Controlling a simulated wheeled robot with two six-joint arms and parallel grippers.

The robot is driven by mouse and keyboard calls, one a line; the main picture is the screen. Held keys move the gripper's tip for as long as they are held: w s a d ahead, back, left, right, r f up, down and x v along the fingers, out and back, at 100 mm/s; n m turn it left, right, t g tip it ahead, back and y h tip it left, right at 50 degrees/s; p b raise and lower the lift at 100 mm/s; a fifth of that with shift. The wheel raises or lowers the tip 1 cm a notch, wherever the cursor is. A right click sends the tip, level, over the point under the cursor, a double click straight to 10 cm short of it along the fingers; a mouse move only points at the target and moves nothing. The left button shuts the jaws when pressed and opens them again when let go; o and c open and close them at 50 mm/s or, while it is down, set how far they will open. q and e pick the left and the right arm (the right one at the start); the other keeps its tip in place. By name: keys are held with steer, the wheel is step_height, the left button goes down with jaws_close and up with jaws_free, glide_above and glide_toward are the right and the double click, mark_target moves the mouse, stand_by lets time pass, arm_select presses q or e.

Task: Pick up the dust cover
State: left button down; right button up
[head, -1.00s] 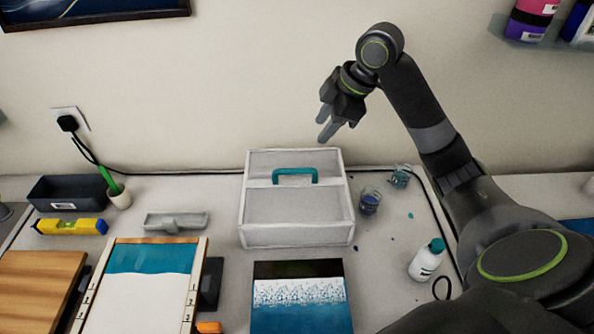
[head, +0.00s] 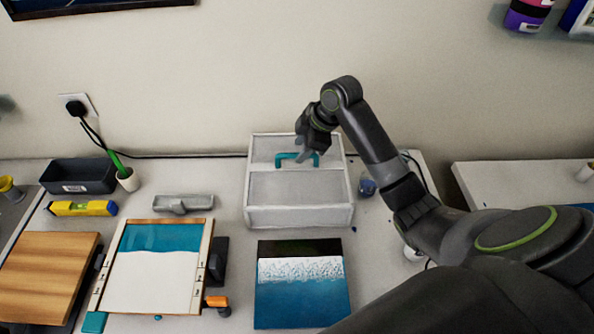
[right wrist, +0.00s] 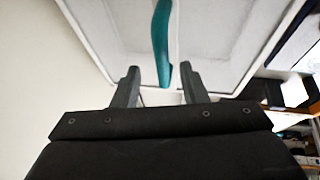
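The dust cover (head: 298,214) is a pale, box-shaped cover with white edges and a teal handle (head: 283,156) on top. It stands at the back middle of the table. My right gripper (head: 308,156) is at the handle from above in the head view. In the right wrist view its two fingers (right wrist: 158,88) are apart, and the end of the teal handle (right wrist: 160,40) shows between and beyond them. I cannot tell whether either finger touches it. The dust cover (right wrist: 222,62) fills much of that view. My left gripper is not in view.
A framed panel with teal resin (head: 160,290) and a blue-and-white painting (head: 300,306) lie in front of the cover. A grey tray (head: 184,203) and yellow level (head: 82,208) lie to the left.

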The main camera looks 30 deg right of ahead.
mark_target(297, 154)
steer(key=shift+s+p+x, duration=0.2)
steer(key=shift+p+x, duration=0.25)
steer(key=shift+x, duration=1.45)
steer(key=shift+d+f, duration=0.1)
jaws_close()
